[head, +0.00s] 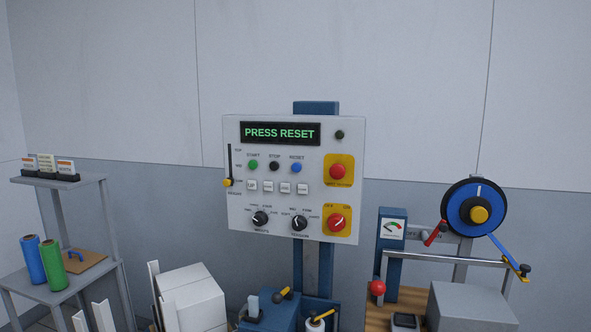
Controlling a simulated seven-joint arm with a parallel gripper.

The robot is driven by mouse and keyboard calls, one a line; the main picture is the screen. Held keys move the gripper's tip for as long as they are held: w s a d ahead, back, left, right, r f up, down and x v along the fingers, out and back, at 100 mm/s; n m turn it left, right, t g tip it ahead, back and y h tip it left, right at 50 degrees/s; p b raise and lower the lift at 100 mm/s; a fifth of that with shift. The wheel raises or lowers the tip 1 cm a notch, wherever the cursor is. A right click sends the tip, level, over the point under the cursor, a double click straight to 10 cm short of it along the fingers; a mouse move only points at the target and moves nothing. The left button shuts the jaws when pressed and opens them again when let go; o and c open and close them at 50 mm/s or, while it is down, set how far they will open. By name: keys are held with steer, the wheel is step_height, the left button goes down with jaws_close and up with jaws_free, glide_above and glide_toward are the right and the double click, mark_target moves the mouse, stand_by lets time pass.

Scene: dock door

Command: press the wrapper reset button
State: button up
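A white control panel (237,212) stands upright on a blue post in the middle of the head view. Its dark display (279,133) reads "PRESS RESET" in green letters. The blue reset button (296,168) sits in the upper row under the label "RESET". To its left are the black stop button (274,166) and the green start button (253,165). Nothing covers the reset button. My gripper is not in this view.
A red emergency-style button (337,171) and a red rotary switch (336,222) sit on yellow plates at the panel's right. A shelf (88,183) with blue and green rolls stands left. A blue reel (463,212) and metal bars stand right. The space before the buttons looks clear.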

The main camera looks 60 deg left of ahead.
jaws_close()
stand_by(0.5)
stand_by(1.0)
